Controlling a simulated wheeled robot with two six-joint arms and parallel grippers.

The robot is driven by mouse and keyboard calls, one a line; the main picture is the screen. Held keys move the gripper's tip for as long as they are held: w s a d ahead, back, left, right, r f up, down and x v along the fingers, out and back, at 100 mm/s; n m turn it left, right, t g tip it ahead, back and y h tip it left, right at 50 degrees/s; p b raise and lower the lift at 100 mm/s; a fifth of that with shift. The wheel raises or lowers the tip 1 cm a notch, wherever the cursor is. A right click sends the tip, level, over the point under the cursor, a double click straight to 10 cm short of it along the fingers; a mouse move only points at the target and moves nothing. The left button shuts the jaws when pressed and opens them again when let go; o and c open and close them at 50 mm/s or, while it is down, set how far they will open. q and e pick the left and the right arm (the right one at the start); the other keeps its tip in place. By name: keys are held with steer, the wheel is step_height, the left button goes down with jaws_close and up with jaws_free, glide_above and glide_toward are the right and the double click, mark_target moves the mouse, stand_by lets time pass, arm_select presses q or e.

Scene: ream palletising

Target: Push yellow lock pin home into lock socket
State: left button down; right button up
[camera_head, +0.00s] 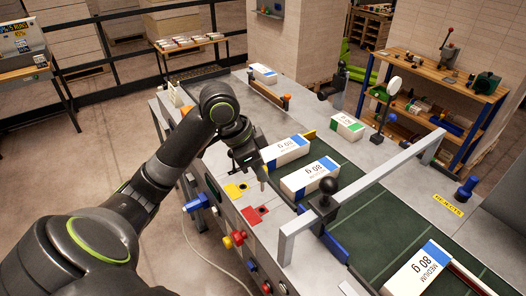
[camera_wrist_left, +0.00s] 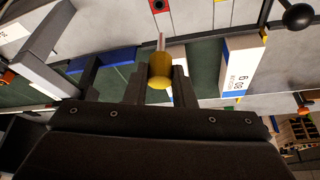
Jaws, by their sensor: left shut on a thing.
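My left gripper (camera_head: 263,174) hangs over the left side of the machine top, close to the marked plates. In the left wrist view its two fingers (camera_wrist_left: 160,85) are shut on the yellow lock pin (camera_wrist_left: 160,72), whose metal shank points away from the jaws. A red plate with a dark opening (camera_head: 257,215) lies on the grey top, and a yellow plate (camera_head: 235,190) lies behind it. The red plate also shows at the top of the wrist view (camera_wrist_left: 158,6). The pin stands apart from it there. I cannot tell which opening is the lock socket. My right gripper is out of view.
Paper reams (camera_head: 310,178) lie on the green belt (camera_head: 375,215) just right of the gripper. A grey frame (camera_head: 350,195) with a black knob (camera_head: 328,186) crosses the belt. Red, yellow and blue controls (camera_head: 238,238) line the machine's front.

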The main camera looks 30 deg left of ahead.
arm_select(q)
steer(key=shift+s+d+m, duration=0.15)
steer(key=shift+s+m, duration=0.1)
steer(key=shift+m, duration=0.05)
steer(key=shift+s, duration=0.15)
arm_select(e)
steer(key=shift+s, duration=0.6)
